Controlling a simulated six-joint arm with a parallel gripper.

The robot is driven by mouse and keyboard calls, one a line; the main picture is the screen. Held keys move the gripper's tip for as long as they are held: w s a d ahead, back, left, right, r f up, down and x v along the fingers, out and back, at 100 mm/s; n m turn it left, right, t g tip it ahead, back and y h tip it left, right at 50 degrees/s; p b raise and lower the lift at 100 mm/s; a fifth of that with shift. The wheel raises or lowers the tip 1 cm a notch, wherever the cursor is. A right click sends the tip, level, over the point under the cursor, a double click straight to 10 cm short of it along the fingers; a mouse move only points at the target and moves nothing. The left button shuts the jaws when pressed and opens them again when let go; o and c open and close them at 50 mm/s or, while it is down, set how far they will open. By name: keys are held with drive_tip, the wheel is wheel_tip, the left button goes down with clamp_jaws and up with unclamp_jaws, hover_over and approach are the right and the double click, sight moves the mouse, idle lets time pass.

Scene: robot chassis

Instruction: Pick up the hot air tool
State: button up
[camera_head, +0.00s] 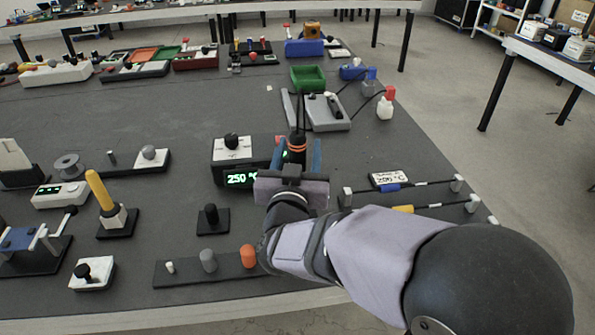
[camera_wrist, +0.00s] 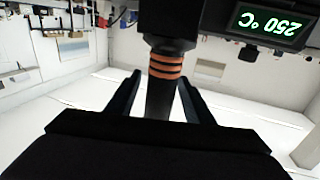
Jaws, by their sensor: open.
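The hot air tool (camera_head: 296,143) has a black upright handle with orange rings and stands beside the heating station (camera_head: 241,179), whose green display reads 250 °C. In the wrist view the tool (camera_wrist: 165,68) is at the centre, its narrower black part reaching down between my fingers. My gripper (camera_head: 297,166) is open around it, and the wrist view shows my gripper (camera_wrist: 160,92) with a gap on each side of the tool. The tool's lower part and its holder are hidden by my gripper in the head view.
The station also shows upside down in the wrist view (camera_wrist: 270,24). A grey multimeter-like unit (camera_head: 327,112) with dark cables stands behind the tool. Rods on white posts (camera_head: 457,183) lie to the right. A peg board (camera_head: 190,272) is in front left.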

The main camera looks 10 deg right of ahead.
drive_tip(key=shift+w+d, duration=0.1)
drive_tip(key=shift+w, duration=0.25)
drive_tip(key=c, duration=1)
drive_tip(key=shift+c, duration=0.2)
drive_tip(key=shift+r, duration=0.15)
wheel_tip(320, 180, up, 10)
drive_tip(key=p, duration=0.3)
